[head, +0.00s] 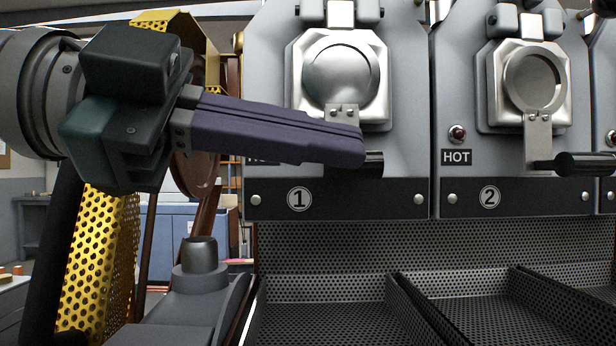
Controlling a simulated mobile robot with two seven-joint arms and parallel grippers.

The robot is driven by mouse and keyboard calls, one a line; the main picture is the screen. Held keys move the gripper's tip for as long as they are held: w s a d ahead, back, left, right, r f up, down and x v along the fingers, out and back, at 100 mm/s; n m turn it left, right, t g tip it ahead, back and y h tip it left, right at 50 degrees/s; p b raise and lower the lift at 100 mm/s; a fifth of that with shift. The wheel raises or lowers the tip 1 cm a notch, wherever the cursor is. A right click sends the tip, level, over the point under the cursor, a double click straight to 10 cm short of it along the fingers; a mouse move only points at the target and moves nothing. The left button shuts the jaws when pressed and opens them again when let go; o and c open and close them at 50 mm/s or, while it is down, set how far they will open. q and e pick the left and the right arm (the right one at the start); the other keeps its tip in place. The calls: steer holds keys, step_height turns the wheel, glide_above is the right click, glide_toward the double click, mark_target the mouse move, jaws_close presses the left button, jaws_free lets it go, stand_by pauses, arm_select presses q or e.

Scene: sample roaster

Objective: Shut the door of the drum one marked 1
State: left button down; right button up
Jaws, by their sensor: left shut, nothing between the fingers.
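The door (341,76) of drum one is a round silver plate on a square metal frame, above the number 1 plate (299,199). It looks to lie over its opening; I cannot tell whether it is fully shut. Its black handle (375,164) sticks out to the right below, partly hidden by my fingers. My left gripper (350,148) comes in from the left, its dark purple fingers shut and empty. The fingertips overlap the handle and lower bracket in the picture; I cannot tell whether they touch. My right gripper is not in view.
Drum two's similar door (535,82) and black handle (580,164) are at the right, with a HOT label (457,157) beside them. Perforated dark trays (320,322) lie below the drums. A yellow perforated guard (100,255) and a grey housing (200,280) stand at the left.

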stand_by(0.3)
arm_select(q)
steer(key=b+v, duration=0.2)
steer(key=v, duration=0.8)
steer(key=shift+r, duration=0.1)
